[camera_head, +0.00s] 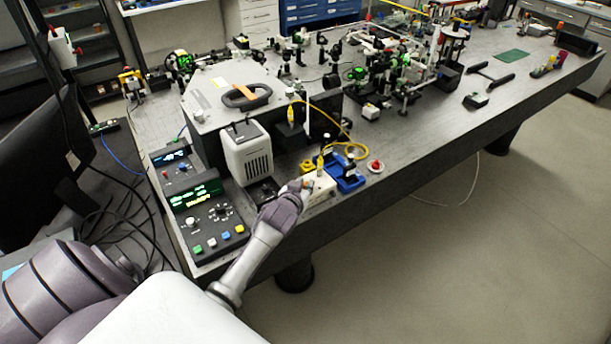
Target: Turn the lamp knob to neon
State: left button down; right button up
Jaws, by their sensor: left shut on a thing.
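A small cream-white box (321,189), which looks like the lamp unit, stands at the bench's front edge. My left gripper (300,186) reaches up from below and is shut at the box's left front side, where the lamp knob sits. The fingers cover the knob, so its pointer and the lamp markings are hidden. I cannot tell which lamp is set. My right gripper is not in view.
A white ribbed unit (247,154) stands left of the gripper, with a control console (213,219) further left. A blue tray (345,174) and a red button (375,166) are close on the right. The bench's right front is mostly clear.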

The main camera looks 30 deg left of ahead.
pick_arm(q)
jog(key=shift+a+r+m+t+h+p, duration=0.1)
jog(key=shift+a+m+t+h+p, duration=0.15)
jog(key=shift+m+h, duration=0.35)
jog(key=shift+m+t+h+p, duration=0.15)
jog(key=shift+m+h+p, duration=0.15)
jog(key=shift+m+h, duration=0.3)
jog(key=c, duration=1)
grip_release()
jog(key=shift+d, duration=0.1)
jog(key=shift+s, duration=0.45)
jog(key=v, duration=1.1)
jog(key=shift+r, duration=0.15)
jog(key=shift+a, duration=0.25)
